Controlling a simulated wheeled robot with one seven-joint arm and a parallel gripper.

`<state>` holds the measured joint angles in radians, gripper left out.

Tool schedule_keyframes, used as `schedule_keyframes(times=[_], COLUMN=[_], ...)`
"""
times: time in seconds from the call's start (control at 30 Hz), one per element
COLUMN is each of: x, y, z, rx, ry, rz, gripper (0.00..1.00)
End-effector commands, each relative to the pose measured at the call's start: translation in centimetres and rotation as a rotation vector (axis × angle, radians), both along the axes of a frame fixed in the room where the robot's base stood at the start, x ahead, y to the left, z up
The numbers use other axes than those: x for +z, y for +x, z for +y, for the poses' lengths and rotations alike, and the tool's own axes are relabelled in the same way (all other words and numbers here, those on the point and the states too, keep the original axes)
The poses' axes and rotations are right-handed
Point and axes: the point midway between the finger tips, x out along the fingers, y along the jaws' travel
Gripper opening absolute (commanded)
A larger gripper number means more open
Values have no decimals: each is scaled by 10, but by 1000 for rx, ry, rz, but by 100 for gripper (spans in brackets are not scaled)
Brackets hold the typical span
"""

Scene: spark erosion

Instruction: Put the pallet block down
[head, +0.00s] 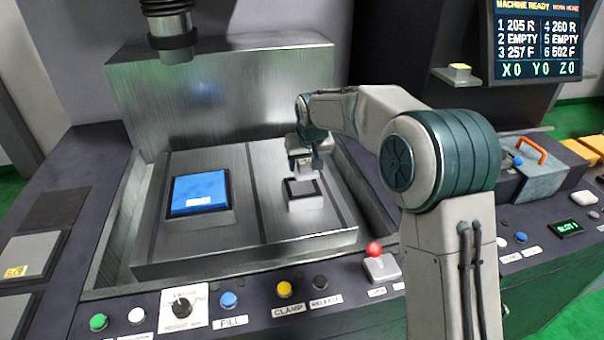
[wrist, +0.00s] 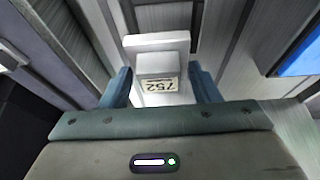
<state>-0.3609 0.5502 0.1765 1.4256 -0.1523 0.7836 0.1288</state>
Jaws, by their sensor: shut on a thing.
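The pallet block (wrist: 163,66) is pale grey with a label that reads 257, upside down in the wrist view. My gripper (wrist: 163,86) is shut on it, with one blue finger on each side. In the head view my gripper (head: 306,164) points down over the right part of the grey machine table (head: 265,222). The block is small there and partly hidden by the fingers. A light grey seat with a dark top (head: 304,196) is just below it on the table. I cannot tell whether the block touches the seat.
A blue rectangle in a dark frame (head: 200,193) lies left on the table. A dark tool head (head: 171,35) hangs at the upper left. The tank's front rim has a control panel with a red-knobbed lever (head: 375,250). A screen (head: 537,40) lists 257 F at 3.

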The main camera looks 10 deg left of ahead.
Motion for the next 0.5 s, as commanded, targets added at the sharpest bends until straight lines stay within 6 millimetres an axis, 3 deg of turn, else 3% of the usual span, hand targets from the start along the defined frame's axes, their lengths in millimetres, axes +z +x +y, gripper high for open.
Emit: schedule_keyframes(times=[0.17, 0.5], x=[-7, -45], y=[-3, -3], z=[9, 10], rx=[-1, 0], ry=[0, 0], rz=[0, -2], gripper=[18, 18])
